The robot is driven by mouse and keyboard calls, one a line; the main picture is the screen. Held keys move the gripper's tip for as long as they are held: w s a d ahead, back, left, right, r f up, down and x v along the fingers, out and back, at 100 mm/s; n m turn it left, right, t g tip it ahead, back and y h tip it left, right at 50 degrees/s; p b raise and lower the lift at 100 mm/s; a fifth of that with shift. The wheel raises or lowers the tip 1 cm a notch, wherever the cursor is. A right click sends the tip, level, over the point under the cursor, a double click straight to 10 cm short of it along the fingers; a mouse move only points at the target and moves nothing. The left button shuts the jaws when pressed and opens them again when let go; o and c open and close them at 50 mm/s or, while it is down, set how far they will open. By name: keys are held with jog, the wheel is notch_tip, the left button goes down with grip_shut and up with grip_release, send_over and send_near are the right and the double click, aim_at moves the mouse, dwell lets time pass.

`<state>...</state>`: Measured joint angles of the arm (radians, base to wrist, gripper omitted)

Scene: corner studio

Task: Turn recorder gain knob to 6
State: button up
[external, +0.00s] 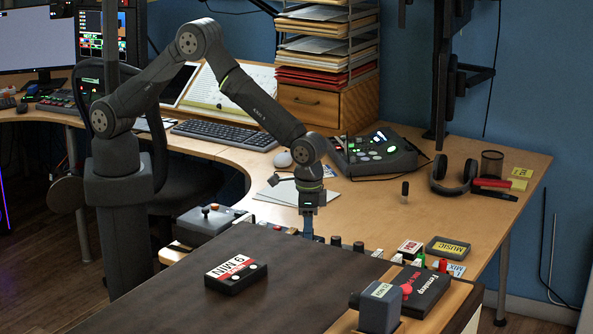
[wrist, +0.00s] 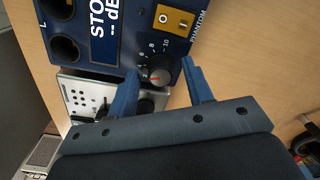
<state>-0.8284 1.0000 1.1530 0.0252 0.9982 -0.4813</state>
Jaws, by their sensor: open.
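The blue recorder (wrist: 117,45) fills the top of the wrist view, with white lettering cut off at the edge. Its gain knob (wrist: 160,76) is small and dark with a red mark, beside a scale where 6, 8 and 10 are legible. The exact setting under the red mark is too small to tell. My gripper (wrist: 160,68) is open, its two blue fingers on either side of the knob in the picture, with gaps visible. In the external view my gripper (external: 308,232) points down behind the dark tabletop edge, which hides the recorder there.
A yellow PHANTOM switch (wrist: 172,20) sits near the knob. A silver panel (wrist: 90,98) lies beside the recorder.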

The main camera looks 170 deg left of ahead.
jog(key=shift+f, duration=0.25)
jog(key=c, duration=1)
jog(key=shift+m, duration=0.3)
jog(key=shift+r+m, duration=0.1)
jog(key=shift+m, duration=2.6)
